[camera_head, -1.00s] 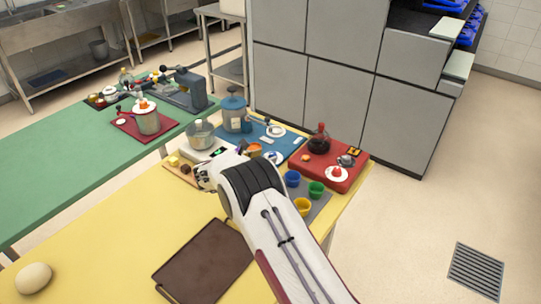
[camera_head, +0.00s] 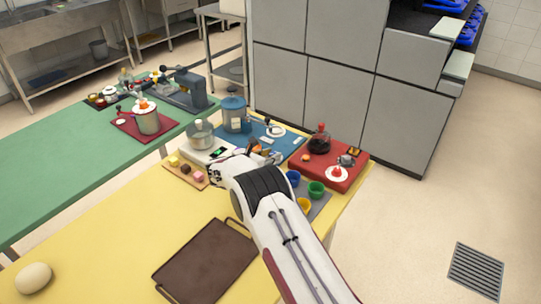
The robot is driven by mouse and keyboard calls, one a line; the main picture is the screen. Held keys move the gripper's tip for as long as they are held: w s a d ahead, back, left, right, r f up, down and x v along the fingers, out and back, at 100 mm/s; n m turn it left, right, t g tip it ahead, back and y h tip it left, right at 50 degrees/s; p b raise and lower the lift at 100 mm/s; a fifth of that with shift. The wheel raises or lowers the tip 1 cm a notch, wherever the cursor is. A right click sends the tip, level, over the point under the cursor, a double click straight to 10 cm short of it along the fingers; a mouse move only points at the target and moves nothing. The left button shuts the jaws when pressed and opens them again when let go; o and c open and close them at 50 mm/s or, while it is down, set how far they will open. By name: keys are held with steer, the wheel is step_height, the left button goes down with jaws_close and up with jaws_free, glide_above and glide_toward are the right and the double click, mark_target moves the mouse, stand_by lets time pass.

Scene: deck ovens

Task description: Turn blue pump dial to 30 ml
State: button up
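A blue pump (camera_head: 236,114) with a cylindrical body stands on a blue mat (camera_head: 290,144) at the back of the yellow table. A white round dial (camera_head: 276,131) with a dark mark lies on the mat to the right of the pump; its setting is too small to read. My arm reaches up from the lower right, and its end is just in front of the mat. My gripper (camera_head: 262,151) is mostly hidden behind my wrist; dark and orange parts show near the mat's front edge. I cannot tell whether its fingers are open.
A scale with a clear bowl (camera_head: 200,136) and a board with small blocks (camera_head: 187,172) stand left of my wrist. A red tray (camera_head: 315,172) with a dark flask, and coloured cups (camera_head: 316,189), are to the right. A brown tray (camera_head: 206,262) lies in front.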

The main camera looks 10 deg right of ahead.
steer(key=shift+c, duration=1.1)
steer(key=shift+w+r+m+g+h, duration=0.15)
steer(key=shift+w+m+g+h, duration=0.15)
steer(key=shift+m, duration=0.1)
steer(key=shift+c, duration=0.2)
steer(key=shift+s+a+m+g+h, duration=0.1)
steer(key=shift+a+m+g+h, duration=0.05)
steer(key=shift+m+g+h, duration=0.2)
steer(key=o, duration=1.1)
steer(key=shift+s, duration=0.1)
steer(key=shift+v, duration=5.95)
